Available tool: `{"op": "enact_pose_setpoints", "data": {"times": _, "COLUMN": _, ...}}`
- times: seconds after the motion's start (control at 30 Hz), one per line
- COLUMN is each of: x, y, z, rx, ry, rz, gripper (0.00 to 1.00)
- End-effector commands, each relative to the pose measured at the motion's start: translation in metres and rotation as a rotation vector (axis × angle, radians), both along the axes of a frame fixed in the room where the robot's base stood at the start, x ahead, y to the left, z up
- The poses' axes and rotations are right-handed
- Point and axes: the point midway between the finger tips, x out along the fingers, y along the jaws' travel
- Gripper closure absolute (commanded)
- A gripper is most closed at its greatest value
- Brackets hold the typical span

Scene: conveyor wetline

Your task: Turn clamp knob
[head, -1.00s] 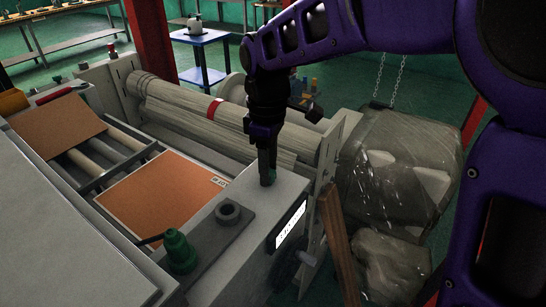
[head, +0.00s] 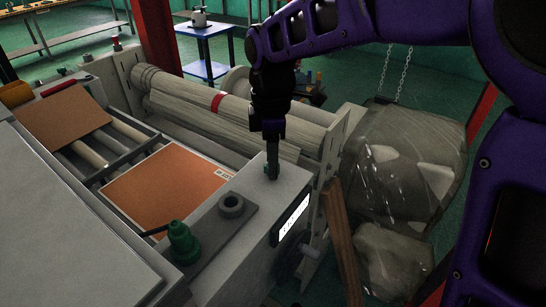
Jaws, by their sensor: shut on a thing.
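My gripper (head: 272,172) points straight down over the grey top of the machine's side housing (head: 283,200), near its far end. It is shut on a small dark green knob (head: 271,173), most of which the fingers hide. Whether the knob has turned cannot be told. A larger green knob (head: 182,241) with a dark lever stands on a grey plate nearer the front, with a dark ring (head: 231,204) beside it.
Rollers (head: 180,100) run behind my gripper. An orange-brown sheet (head: 165,190) lies left of the housing. Plastic-wrapped bulky goods (head: 410,165) and a wooden plank (head: 341,240) stand to the right. A blue-topped table (head: 204,28) stands behind.

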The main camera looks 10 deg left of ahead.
Motion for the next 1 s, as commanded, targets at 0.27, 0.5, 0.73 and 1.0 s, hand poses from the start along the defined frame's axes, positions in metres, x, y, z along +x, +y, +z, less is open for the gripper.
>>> {"op": "enact_pose_setpoints", "data": {"times": 0.27, "x": 0.000, "y": 0.000, "z": 0.001, "rx": 0.001, "ry": -0.002, "rz": 0.002, "gripper": 0.51}}
{"op": "enact_pose_setpoints", "data": {"times": 0.5, "x": 0.000, "y": 0.000, "z": 0.000, "rx": 0.000, "ry": -0.001, "rz": 0.000, "gripper": 0.29}}
{"op": "enact_pose_setpoints", "data": {"times": 0.73, "x": 0.000, "y": 0.000, "z": 0.003, "rx": 0.001, "ry": -0.002, "rz": 0.000, "gripper": 0.29}}
{"op": "enact_pose_setpoints", "data": {"times": 1.0, "x": 0.001, "y": 0.001, "z": 0.047, "rx": 0.003, "ry": -0.006, "rz": -0.001, "gripper": 0.29}}
